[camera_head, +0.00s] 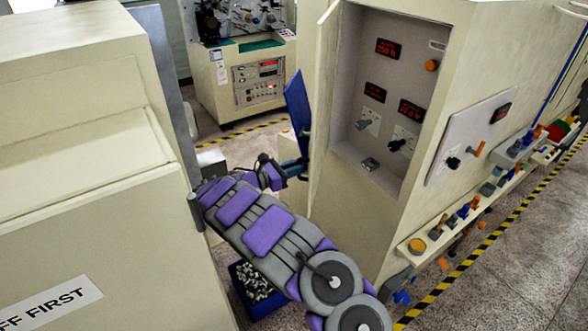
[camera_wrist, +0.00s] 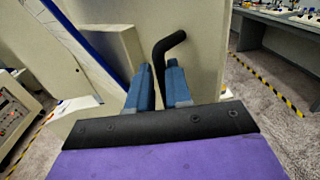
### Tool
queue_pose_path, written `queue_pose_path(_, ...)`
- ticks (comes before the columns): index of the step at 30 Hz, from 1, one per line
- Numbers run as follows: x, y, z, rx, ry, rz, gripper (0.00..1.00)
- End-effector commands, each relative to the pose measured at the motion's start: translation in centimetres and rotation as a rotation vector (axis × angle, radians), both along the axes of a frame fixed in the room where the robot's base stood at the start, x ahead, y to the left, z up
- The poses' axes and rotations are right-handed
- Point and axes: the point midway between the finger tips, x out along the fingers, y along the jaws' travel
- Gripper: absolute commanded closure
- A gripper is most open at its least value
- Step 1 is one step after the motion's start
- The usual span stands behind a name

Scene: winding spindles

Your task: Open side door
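In the wrist view, the two blue fingers of my gripper (camera_wrist: 160,88) stand upright and slightly apart. A black bent handle (camera_wrist: 172,42) rises between them from a cream panel (camera_wrist: 212,65), which looks like the side door. The handle's shaft fills the visible gap, but its lower part is hidden, so I cannot tell if the fingers press on it. In the head view, my gripper (camera_head: 292,168) is beside the left side of the cream cabinet (camera_head: 350,215). A cream panel (camera_head: 326,85) shows nearly edge-on there, and no handle is visible.
The cabinet's recess (camera_head: 382,105) holds red displays and knobs. A large cream machine (camera_head: 80,165) stands close on the left, leaving a narrow gap. A dark bin (camera_head: 262,302) of small pieces is below my arm. Another machine (camera_head: 250,75) stands behind.

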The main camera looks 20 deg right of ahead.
Motion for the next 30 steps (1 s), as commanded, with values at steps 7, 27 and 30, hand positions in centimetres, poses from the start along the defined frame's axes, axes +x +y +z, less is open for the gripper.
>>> queue_pose_path(7,-0.06,-0.17,0.30,-0.004,-0.004,-0.002,0.67)
queue_pose_path(27,-0.27,0.46,0.17,-0.006,-0.002,-0.004,0.67)
queue_pose_path(30,-0.34,0.36,0.18,-0.006,-0.001,-0.005,0.67)
